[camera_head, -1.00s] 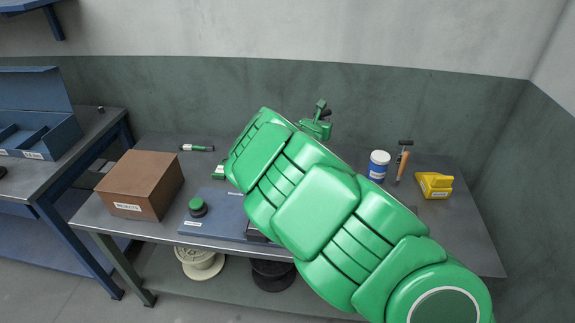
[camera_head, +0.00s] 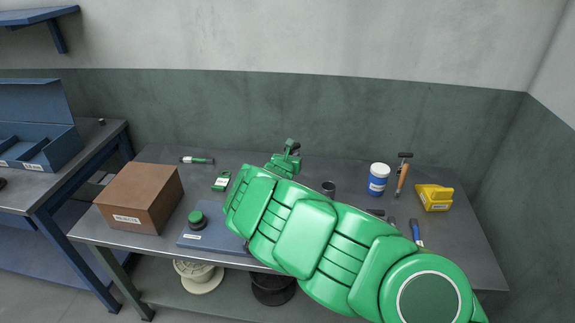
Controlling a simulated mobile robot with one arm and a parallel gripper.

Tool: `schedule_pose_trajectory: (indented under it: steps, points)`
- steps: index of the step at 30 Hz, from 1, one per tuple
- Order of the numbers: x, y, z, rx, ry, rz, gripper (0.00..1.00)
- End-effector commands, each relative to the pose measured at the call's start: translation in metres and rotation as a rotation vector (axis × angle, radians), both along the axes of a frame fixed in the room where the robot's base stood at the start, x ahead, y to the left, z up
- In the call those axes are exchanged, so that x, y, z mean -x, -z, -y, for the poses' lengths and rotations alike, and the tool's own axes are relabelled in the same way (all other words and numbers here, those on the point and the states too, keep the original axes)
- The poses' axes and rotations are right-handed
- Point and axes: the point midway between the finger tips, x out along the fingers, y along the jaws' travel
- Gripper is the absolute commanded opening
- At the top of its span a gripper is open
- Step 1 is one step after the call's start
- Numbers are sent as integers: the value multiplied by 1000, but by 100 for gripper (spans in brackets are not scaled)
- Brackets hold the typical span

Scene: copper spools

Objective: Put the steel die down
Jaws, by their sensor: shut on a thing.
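My gripper (camera_head: 291,148) shows small at the far end of my green arm, over the back of the grey workbench (camera_head: 460,230). It is shut on a small dark piece, taken as the steel die, which is hard to tell apart from the dark fingers. My arm hides the front middle of the bench. I cannot tell how far the piece is above the top.
A dark hollow cylinder (camera_head: 328,187) stands right of my gripper. A brown box (camera_head: 140,197), blue plate (camera_head: 215,240) and green-tagged item (camera_head: 221,181) are left.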

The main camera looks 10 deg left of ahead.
Motion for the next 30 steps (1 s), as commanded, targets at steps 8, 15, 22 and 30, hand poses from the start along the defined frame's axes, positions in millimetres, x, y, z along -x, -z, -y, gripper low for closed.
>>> schedule_pose_trajectory:
  steps: [8,15,22,30]
  points:
    - [-23,11,-7,-4,0,2,0]
    - [-39,18,-14,-3,-1,-1,0]
    - [-53,23,-17,-4,0,2,0]
    - [-66,38,-20,-3,1,0,0]
